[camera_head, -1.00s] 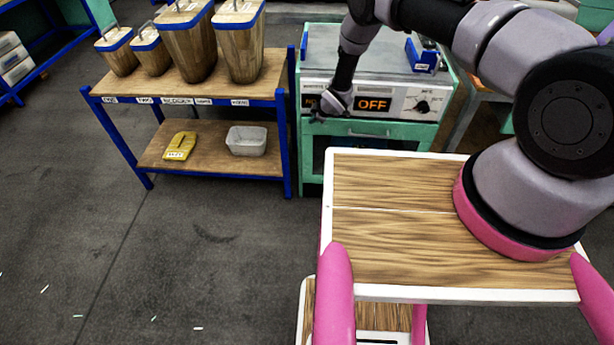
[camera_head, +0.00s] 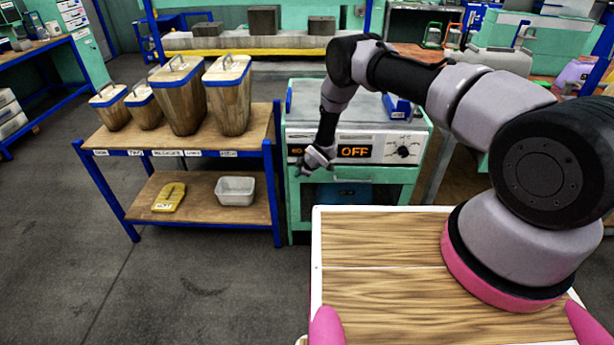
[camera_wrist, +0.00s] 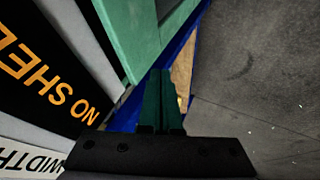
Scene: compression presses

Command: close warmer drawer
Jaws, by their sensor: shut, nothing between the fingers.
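The warmer (camera_head: 420,135) is a teal and white cabinet with a display reading OFF. Its teal drawer front (camera_head: 390,174) lies just below the control panel; I cannot tell exactly how far it stands out. My gripper (camera_head: 303,170) hangs in front of the warmer's left side, by the lower left of the panel. In the wrist view my gripper (camera_wrist: 160,98) is shut and empty. A teal edge (camera_wrist: 128,30) of the warmer lies just beyond the fingertips, and the display with "NO SHE..." (camera_wrist: 50,75) is at left. My arm hides part of the panel.
A blue-framed wooden shelf (camera_head: 140,190) with several lidded bins stands close to the warmer's left side. A yellow item (camera_head: 169,198) and a grey tray (camera_head: 235,190) lie on its lower board. Grey floor (camera_head: 190,285) is free in front of the shelf.

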